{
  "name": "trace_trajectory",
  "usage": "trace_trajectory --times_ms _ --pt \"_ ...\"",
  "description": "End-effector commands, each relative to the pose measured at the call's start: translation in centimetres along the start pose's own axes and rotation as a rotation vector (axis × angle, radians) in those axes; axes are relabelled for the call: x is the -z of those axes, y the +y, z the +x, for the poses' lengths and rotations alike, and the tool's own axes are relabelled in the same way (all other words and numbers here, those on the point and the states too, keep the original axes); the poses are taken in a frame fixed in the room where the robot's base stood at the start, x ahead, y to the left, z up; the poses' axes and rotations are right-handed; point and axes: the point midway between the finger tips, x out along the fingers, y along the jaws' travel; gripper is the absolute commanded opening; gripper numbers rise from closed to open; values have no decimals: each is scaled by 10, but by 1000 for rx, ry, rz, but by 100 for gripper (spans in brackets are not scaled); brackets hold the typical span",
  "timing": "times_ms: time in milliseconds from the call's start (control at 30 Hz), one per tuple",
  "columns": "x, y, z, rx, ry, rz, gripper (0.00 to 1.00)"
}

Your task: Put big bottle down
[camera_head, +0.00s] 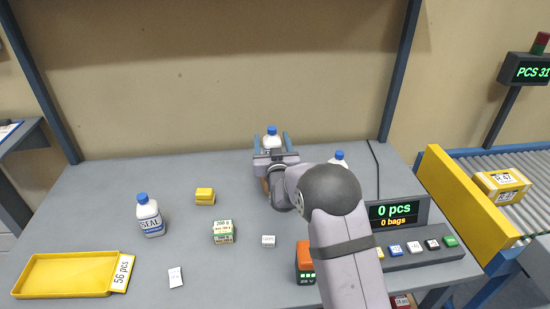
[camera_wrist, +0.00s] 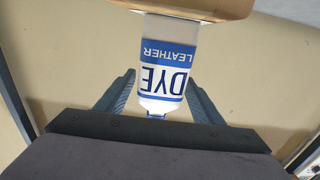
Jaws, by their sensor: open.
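A white bottle with a blue cap (camera_head: 272,138) is between the spread fingers of my gripper (camera_head: 270,143) at the back of the table. In the wrist view this bottle (camera_wrist: 164,65) shows a blue and white label reading "DYE LEATHER". My gripper (camera_wrist: 160,76) is open, with a visible gap beside the bottle on each side. The bottle's base end meets a tan wooden thing (camera_wrist: 195,8), mostly hidden by my arm in the head view. Another white bottle, labelled "SEAL" (camera_head: 150,220), stands at the left. A third blue-capped bottle (camera_head: 339,158) is mostly hidden behind my arm.
On the grey table (camera_head: 110,205) are a yellow tray (camera_head: 65,275), a yellow box (camera_head: 205,196), a green and white box (camera_head: 223,232), a small white box (camera_head: 268,241) and an orange thing (camera_head: 304,258). A display (camera_head: 397,211) stands right. The back left is clear.

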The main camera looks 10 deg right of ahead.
Motion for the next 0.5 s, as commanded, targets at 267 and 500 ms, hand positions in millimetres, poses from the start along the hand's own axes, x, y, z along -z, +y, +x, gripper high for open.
trace_trajectory --times_ms 267,500 --pt "-1 0 -42 0 0 1 62" --pt "-1 0 -74 1 0 1 62"
